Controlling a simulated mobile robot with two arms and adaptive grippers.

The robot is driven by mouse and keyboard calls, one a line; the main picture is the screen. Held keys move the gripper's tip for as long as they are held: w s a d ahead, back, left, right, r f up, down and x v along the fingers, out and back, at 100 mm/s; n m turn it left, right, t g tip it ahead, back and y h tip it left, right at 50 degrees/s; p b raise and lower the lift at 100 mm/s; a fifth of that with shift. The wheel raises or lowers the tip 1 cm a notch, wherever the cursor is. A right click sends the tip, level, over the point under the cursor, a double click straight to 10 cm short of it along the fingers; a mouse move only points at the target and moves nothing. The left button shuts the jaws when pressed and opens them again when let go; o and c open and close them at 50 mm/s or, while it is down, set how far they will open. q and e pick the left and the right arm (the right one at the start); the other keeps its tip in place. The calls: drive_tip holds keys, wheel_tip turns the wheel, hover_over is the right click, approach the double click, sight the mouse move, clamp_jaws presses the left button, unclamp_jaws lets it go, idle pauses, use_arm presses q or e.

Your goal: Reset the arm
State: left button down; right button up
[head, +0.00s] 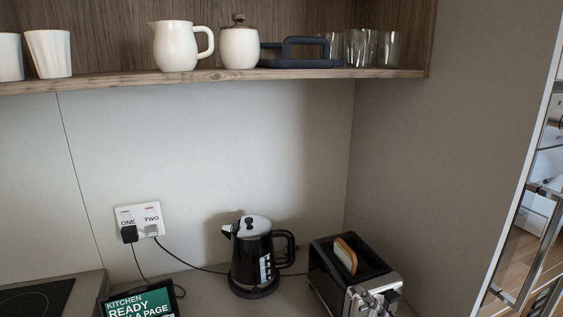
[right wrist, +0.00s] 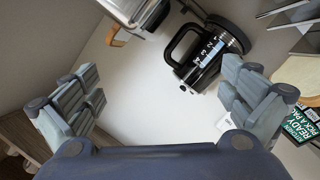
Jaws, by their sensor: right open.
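My right gripper (right wrist: 163,84) shows in the right wrist view with its two fingers spread wide. It is open and nothing is between the fingers. Neither of my grippers can be made out clearly in the head view, and my left gripper is not in view. Past the right fingers, the wrist view shows the black kettle (right wrist: 207,57) and part of the toaster (right wrist: 145,12), both apart from the fingers.
On the counter stand the kettle (head: 252,262), the toaster (head: 325,276) with a bread slice (head: 345,256), and a tablet (head: 140,303). A hob (head: 35,298) is at left. Above, a wooden shelf (head: 130,80) holds a white jug (head: 175,46), a lidded pot (head: 239,48) and glasses (head: 361,48).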

drive_tip(key=s+d+f+m+g+h, duration=0.1)
drive_tip(key=s+d+f+m+g, duration=0.25)
drive_tip(key=s+f, duration=0.4)
drive_tip(key=s+d+f+m+g, duration=0.2)
drive_tip(key=s+f+g, duration=0.3)
drive_tip(key=s, duration=0.6)
drive_tip(key=s+d+f+m+g+h, duration=0.1)
drive_tip(key=s+d+f+m+g, duration=0.25)
drive_tip(key=s+f, duration=0.45)
wheel_tip(320, 180, down, 24)
drive_tip(key=s+a+n+g, duration=0.1)
drive_tip(key=s, duration=0.2)
drive_tip(key=s+d+f+g, duration=0.1)
drive_tip(key=s+d+f, duration=0.2)
drive_tip(key=s+f, duration=1.3)
drive_tip(key=shift+s+f+g, duration=0.25)
drive_tip(key=shift+g, duration=0.05)
